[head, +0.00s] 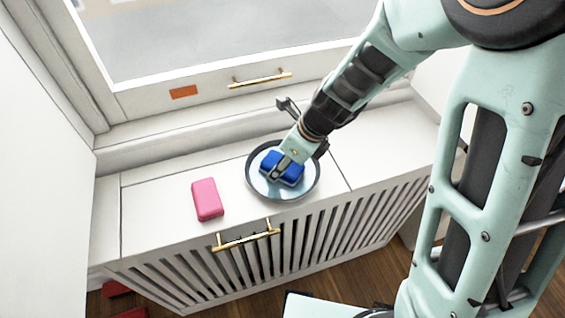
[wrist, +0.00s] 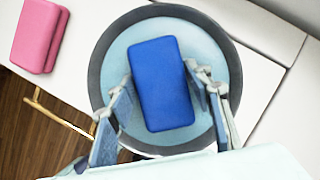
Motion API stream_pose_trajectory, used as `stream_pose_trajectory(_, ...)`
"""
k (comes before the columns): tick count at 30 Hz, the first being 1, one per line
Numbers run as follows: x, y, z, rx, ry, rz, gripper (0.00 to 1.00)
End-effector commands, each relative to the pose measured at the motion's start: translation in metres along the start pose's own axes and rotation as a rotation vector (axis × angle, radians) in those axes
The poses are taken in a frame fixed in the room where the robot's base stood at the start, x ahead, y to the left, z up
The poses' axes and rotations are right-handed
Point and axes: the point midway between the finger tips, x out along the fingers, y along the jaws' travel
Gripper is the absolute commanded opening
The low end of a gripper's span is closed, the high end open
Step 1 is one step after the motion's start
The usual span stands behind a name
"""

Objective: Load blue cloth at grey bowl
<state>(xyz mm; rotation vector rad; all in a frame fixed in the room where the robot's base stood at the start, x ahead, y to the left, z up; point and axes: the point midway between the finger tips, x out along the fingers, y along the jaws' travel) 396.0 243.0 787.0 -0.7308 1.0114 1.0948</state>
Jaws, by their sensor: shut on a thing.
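The blue cloth (wrist: 162,85) is a folded blue block over the grey bowl. In the head view the blue cloth (head: 290,167) shows inside the bowl's outline, partly covered by my gripper. The grey bowl (head: 251,181) is round and shallow, with a dark grey rim and a pale blue inside; it stands on the white ledge. In the wrist view the bowl (wrist: 103,62) surrounds the cloth on all visible sides. My gripper (wrist: 160,103) is shut on the cloth, one finger at each long side. I cannot tell whether the cloth touches the bowl's bottom.
A pink folded cloth (head: 207,200) lies on the white ledge (head: 150,215) left of the bowl. It also shows in the wrist view (wrist: 40,35). A window frame with a brass handle (head: 262,79) rises behind. A slatted front with another brass handle (head: 246,236) drops below the ledge.

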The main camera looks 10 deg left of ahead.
Motion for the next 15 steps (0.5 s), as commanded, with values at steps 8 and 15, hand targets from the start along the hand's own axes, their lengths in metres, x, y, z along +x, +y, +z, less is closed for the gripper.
stream_pose_trajectory(8, -0.020, 0.000, 0.008, 0.001, 0.001, 0.001, 0.27)
stream_pose_trajectory(15, -0.037, 0.000, 0.015, 0.001, 0.000, 0.001, 0.27)
